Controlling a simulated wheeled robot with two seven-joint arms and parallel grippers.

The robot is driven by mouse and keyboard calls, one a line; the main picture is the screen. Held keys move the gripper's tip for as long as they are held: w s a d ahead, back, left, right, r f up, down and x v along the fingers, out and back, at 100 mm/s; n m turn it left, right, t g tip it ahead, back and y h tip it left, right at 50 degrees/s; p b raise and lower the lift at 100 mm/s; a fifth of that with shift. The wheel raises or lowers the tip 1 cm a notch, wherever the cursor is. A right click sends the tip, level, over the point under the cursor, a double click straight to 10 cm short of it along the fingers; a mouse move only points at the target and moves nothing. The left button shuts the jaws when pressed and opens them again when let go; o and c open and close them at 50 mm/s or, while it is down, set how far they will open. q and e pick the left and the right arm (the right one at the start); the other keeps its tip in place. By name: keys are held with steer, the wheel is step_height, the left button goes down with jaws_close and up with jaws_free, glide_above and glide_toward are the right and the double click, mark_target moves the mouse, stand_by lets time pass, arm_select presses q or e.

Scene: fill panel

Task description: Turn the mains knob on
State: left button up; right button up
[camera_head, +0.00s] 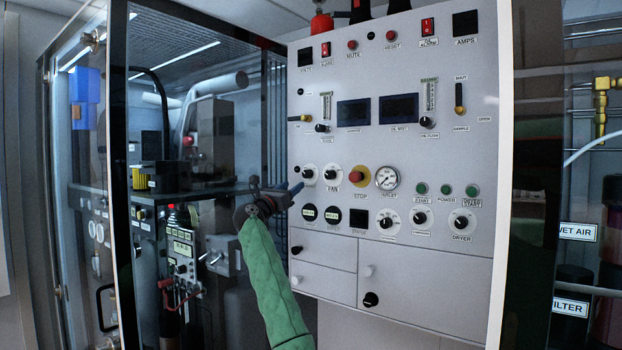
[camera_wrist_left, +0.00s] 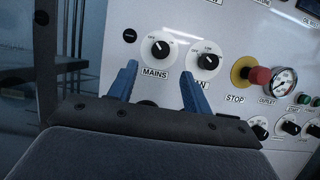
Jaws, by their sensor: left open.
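The mains knob is a black knob on a round white dial, labelled MAINS, in the left wrist view (camera_wrist_left: 160,48); its pointer seems tilted, and I cannot tell its exact setting. In the head view the mains knob (camera_head: 308,173) sits at the left of the panel's middle row. My left gripper (camera_head: 292,187) is in front of the panel's left edge, just below and left of the knob. In the left wrist view its two blue fingers (camera_wrist_left: 160,85) are open and empty, below the mains dial and apart from the knob. My right gripper is not in view.
The fan knob (camera_wrist_left: 208,61) is close on the right of the mains knob. A red stop button (camera_head: 359,176) and an outlet gauge (camera_head: 387,178) follow to the right. A glass-walled frame (camera_head: 120,180) stands left of the panel.

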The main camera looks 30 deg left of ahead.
mark_target(305, 175)
arm_select(q)
steer(key=p+x, duration=0.1)
steer(key=x, duration=0.5)
steer(key=shift+w+r+p, duration=0.15)
steer(key=shift+r+p, duration=0.1)
steer(key=shift+p, duration=0.05)
steer(key=shift+w+d+r, duration=0.1)
steer(key=shift+w+r, duration=0.15)
steer(key=shift+w, duration=0.25)
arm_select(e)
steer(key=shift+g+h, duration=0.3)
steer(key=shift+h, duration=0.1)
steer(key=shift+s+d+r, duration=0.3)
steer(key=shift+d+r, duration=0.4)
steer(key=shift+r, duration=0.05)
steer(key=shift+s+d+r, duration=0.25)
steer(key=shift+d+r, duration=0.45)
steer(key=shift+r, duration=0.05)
arm_select(q)
steer(key=shift+c, duration=0.3)
steer(key=c, duration=0.9)
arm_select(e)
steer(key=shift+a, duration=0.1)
